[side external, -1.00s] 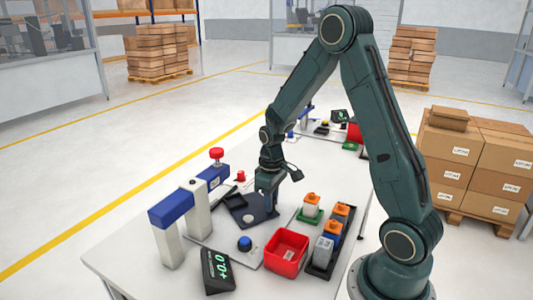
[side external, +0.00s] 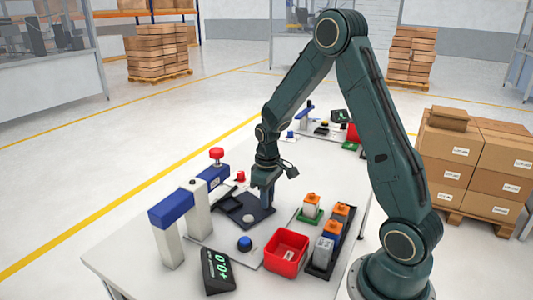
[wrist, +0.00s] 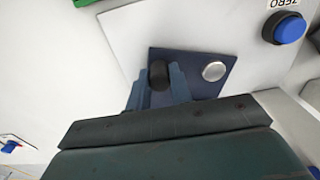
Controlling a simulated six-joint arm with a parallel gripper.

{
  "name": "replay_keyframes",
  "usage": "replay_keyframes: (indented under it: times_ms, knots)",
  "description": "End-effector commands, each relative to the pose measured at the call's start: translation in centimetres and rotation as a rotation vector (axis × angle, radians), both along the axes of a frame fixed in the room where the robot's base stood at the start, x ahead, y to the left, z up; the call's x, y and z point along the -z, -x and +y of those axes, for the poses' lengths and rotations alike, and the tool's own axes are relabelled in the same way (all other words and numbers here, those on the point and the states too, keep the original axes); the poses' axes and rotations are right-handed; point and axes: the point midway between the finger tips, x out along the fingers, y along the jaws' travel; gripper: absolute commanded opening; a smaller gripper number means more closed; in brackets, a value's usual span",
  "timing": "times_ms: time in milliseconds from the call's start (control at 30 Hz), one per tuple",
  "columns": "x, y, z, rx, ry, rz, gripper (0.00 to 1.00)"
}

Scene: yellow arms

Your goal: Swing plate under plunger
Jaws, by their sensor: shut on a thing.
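The dark navy plate (side external: 262,218) lies on the bench below my gripper (side external: 265,200), with a silver disc (side external: 248,218) on it. In the wrist view the plate (wrist: 190,58) carries a round black knob (wrist: 158,76) and the silver disc (wrist: 214,71). My gripper (wrist: 160,85) is shut on the knob, a finger on each side. A blue press arm (side external: 213,177) with a red top knob (side external: 216,154) stands left of the plate. The plunger's lower end cannot be made out.
A blue-and-white stand (side external: 172,210) rises at the left. A blue button (side external: 244,243), a black digital display (side external: 217,271) and a red bin (side external: 286,252) stand in front. A black tray (side external: 321,265) holds orange and grey-topped pieces. A green-based orange piece (side external: 311,206) stands right of the plate.

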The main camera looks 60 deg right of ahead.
Motion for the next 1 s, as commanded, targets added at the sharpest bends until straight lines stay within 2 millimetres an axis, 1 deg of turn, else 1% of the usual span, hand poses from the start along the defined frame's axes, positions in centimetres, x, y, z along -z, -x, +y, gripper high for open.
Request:
replay_keyframes:
  times_ms: [100,567,1000]
  knots:
    - [0.0,-0.3,-0.1,0.001,0.001,-0.001,0.13]
    - [0.0,-0.4,-0.2,0.001,0.001,0.001,0.13]
    - [0.0,-1.8,-0.4,0.001,0.001,-0.001,0.13]
